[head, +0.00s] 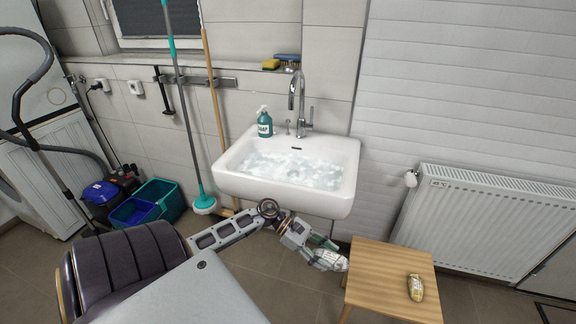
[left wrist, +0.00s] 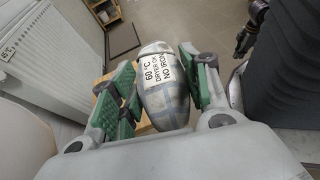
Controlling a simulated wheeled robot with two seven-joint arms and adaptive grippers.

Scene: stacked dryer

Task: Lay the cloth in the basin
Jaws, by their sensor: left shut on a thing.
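A white basin (head: 285,187) hangs on the wall below a chrome tap, filled with foamy water (head: 290,168). My left gripper (head: 332,256) is low in front of the basin, below its rim and beside the wooden stool. It is shut on a pale, rolled cloth (left wrist: 165,88), between its green-padded fingers. The cloth has a white label reading 60 °C, dryer ok, no iron. A dark jointed part at the upper right of the left wrist view looks like my right gripper (left wrist: 243,42); its fingers are unclear.
A wooden stool (head: 385,272) holds a yellowish bundle (head: 416,287). A teal soap bottle (head: 264,124) stands on the basin's back rim. A radiator (head: 490,218) is at right. A mop (head: 183,100), a broom and buckets (head: 160,195) stand at left.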

